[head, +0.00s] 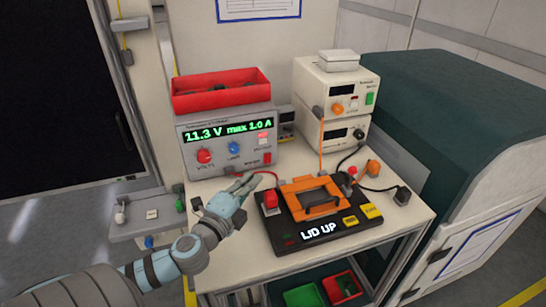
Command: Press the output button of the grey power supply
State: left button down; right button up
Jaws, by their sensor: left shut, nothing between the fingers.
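The grey power supply (220,164) stands at the back left of the trolley top. Its green display (228,131) reads 11.3 V max 1.0 A. A red knob (204,156) and a blue knob (233,147) are on its front. At the right of its front are a pale reddish button (263,137) and a red switch (267,158) below it; their labels are too small to read. My left gripper (246,183) is shut and empty, low in front of the supply and apart from the button. My right gripper is not in view.
A red bin (220,88) sits on the supply. A black fixture (325,231) with an orange lid frame (311,198) and "LID UP" display stands right of my gripper. Stacked cream units (337,105) stand at the back right. A red cable runs beside the gripper.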

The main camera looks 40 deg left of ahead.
pick_arm(q)
jog(key=p, duration=0.1)
send_near(263, 141)
jog(key=w+d, duration=0.4)
jog(key=w, duration=0.1)
jog(key=w+a, duration=0.2)
jog(key=a, duration=0.1)
jog(key=shift+f, duration=0.35)
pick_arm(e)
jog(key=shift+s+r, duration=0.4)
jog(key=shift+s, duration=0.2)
pick_arm(q)
jog(key=shift+w+a+r, duration=0.15)
jog(key=shift+w+a, duration=0.1)
jog(key=shift+a, duration=0.4)
jog(key=shift+d+r, duration=0.1)
jog(key=shift+r, duration=0.05)
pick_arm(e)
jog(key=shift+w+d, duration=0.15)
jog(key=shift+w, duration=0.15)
